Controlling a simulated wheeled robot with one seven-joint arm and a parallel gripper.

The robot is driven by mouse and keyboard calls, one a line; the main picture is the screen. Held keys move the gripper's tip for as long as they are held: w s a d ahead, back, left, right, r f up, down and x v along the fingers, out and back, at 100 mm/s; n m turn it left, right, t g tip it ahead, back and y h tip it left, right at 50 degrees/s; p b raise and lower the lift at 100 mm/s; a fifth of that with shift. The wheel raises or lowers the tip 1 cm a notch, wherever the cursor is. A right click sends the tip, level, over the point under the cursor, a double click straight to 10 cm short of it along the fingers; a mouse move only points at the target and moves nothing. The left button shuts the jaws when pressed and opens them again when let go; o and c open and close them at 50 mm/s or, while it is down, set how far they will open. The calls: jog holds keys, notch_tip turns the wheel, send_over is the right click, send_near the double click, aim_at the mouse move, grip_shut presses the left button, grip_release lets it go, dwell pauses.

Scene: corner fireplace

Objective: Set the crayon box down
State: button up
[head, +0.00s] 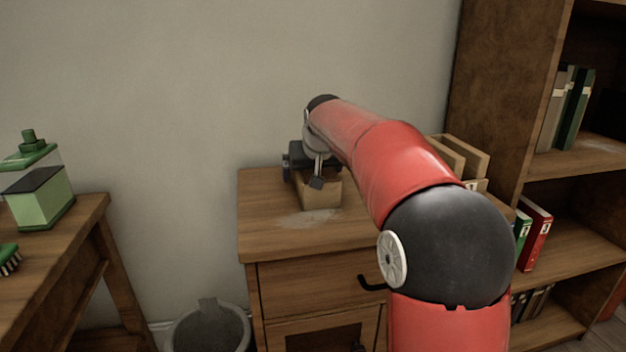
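A small tan, open-topped box (322,194), which I take to be the crayon box, is at the wooden cabinet top (275,228), near its back left part. It looks upright, and its base is at or very close to the surface; I cannot tell whether it touches. My gripper (317,180) reaches down over the box from above. One dark fingertip overlaps the box's near upper edge; the other finger is hidden. The gripper appears shut on the box. The box's contents are not visible.
A wooden organizer (462,158) stands on the cabinet behind my arm. A bookshelf (500,95) is at right. At left is a table (85,215) with a green-lidded container (42,195). A grey bin (208,330) stands on the floor. The cabinet's front left top is clear.

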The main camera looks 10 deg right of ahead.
jog(key=c, duration=1.1)
jog(key=shift+c, duration=0.7)
jog(key=shift+r, duration=0.15)
